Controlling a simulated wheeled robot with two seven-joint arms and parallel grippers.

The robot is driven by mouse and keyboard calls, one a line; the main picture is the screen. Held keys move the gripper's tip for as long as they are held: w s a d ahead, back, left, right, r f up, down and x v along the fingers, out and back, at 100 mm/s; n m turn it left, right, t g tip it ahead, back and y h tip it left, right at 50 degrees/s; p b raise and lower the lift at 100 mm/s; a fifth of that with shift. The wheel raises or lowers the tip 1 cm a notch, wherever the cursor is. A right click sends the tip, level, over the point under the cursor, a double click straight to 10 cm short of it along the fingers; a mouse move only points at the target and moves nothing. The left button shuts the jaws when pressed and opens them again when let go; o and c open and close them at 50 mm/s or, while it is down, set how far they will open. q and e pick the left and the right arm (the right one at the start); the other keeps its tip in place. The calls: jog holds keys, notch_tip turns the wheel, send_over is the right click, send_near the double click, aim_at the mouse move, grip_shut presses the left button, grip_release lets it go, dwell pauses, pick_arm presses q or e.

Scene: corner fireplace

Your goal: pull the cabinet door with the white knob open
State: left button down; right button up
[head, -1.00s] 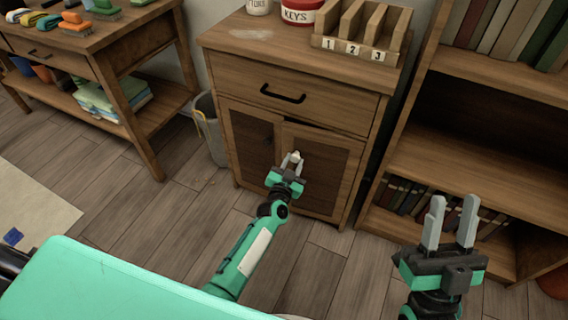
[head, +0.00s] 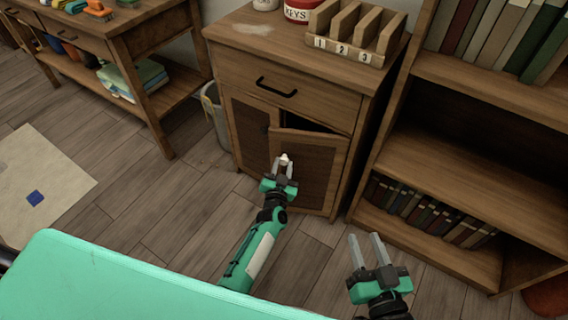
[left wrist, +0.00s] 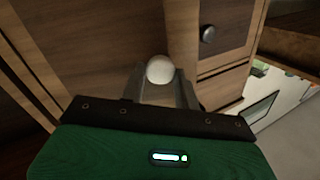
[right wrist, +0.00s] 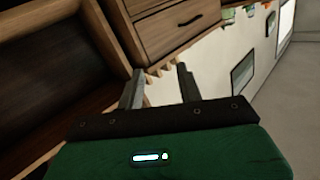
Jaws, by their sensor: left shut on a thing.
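The wooden cabinet (head: 225,50) has two lower doors below a drawer. The right door (head: 318,165) stands ajar, with a dark gap along its top and its left edge out from the frame. My left gripper (head: 284,166) is shut on the white knob (head: 284,157) of this door; in the left wrist view the white knob (left wrist: 160,69) sits between the fingers. The left door (head: 250,128) is closed and has a dark knob (left wrist: 208,34). My right gripper (head: 367,252) is open and empty above the floor, in front of the bookshelf.
A bookshelf (head: 470,80) with books stands close on the right. A workbench (head: 140,65) and a grey bin (head: 214,112) stand to the left. A numbered wooden rack (head: 350,45) sits on the cabinet.

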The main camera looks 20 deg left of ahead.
jog(key=shift+s+f, duration=0.1)
jog(key=shift+f, duration=0.05)
pick_arm(q)
jog(key=c, duration=1)
grip_release()
jog(key=shift+c, duration=0.2)
jog(key=shift+s, duration=0.1)
jog(key=shift+s, duration=0.2)
jog(key=shift+s+d+p, duration=0.15)
jog(key=shift+s+p, duration=0.25)
jog(key=shift+s, duration=0.65)
jog(key=s+d+p, duration=0.1)
jog(key=s+p, duration=0.1)
jog(key=s, duration=0.9)
pick_arm(e)
jog(key=f+g, duration=0.1)
jog(key=s+d+f+g+h, duration=0.1)
jog(key=g, duration=0.1)
jog(key=s+d+f+g, duration=0.1)
jog(key=f+g, duration=0.1)
jog(key=shift+s+d+n+h, duration=0.2)
jog(key=shift+d+n+h, duration=0.1)
jog(key=shift+h, duration=0.1)
pick_arm(q)
jog(key=shift+d, duration=0.1)
